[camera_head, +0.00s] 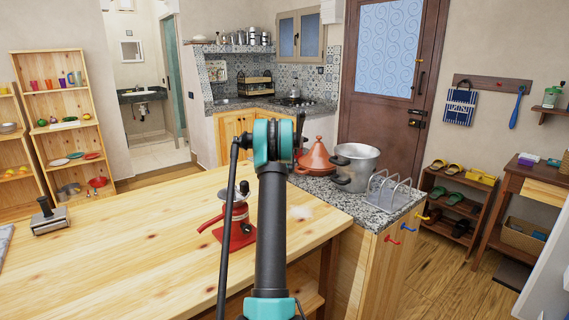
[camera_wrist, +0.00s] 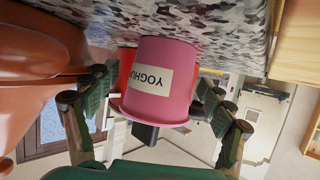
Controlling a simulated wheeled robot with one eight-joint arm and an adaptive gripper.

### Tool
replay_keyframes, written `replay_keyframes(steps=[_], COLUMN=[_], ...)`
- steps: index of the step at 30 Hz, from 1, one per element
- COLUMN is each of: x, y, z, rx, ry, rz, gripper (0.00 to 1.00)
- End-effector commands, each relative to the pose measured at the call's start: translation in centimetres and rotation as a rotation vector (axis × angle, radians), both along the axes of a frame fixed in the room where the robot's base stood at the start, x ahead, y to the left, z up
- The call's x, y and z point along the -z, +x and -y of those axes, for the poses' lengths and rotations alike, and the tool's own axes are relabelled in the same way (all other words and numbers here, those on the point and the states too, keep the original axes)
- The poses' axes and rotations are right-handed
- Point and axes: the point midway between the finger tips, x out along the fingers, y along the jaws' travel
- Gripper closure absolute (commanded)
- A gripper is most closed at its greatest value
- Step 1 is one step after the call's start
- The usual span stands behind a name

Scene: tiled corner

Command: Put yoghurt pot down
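The yoghurt pot (camera_wrist: 160,82) is pink with a white label and shows in the wrist view, where the picture is upside down. The pot's wide rim faces the bottom of the picture and its base overlaps the speckled granite counter (camera_wrist: 225,22). My gripper (camera_wrist: 155,95) has one finger on each side of the pot. The fingertips are close to its walls, but whether both press on it is not clear. Whether the base touches the counter is also not clear. In the head view my arm hides the pot and gripper.
A terracotta tagine (camera_head: 316,160), a metal pot (camera_head: 354,165) and a wire rack (camera_head: 388,188) stand on the granite counter. A red object (camera_wrist: 126,68) shows just behind the yoghurt pot. A red device (camera_head: 236,222) stands on the wooden table (camera_head: 120,250), left of my arm.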

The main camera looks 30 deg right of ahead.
Motion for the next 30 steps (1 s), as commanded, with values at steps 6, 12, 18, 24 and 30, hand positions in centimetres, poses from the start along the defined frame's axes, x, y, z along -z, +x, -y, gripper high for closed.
replay_keyframes(steps=[6, 12, 18, 24, 30], x=[0.0, 0.0, 0.0, -0.6, -2.8], y=[0.0, 0.0, 0.0, 0.0, 0.0], z=[0.0, 0.0, 0.0, 0.0, 0.0], rx=[0.0, 0.0, 0.0, 0.0, 0.0], ry=[0.0, 0.0, 0.0, 0.0, 0.0], rz=[0.0, 0.0, 0.0, 0.0, 0.0], gripper=[0.47, 0.72, 0.81, 0.81, 0.81])
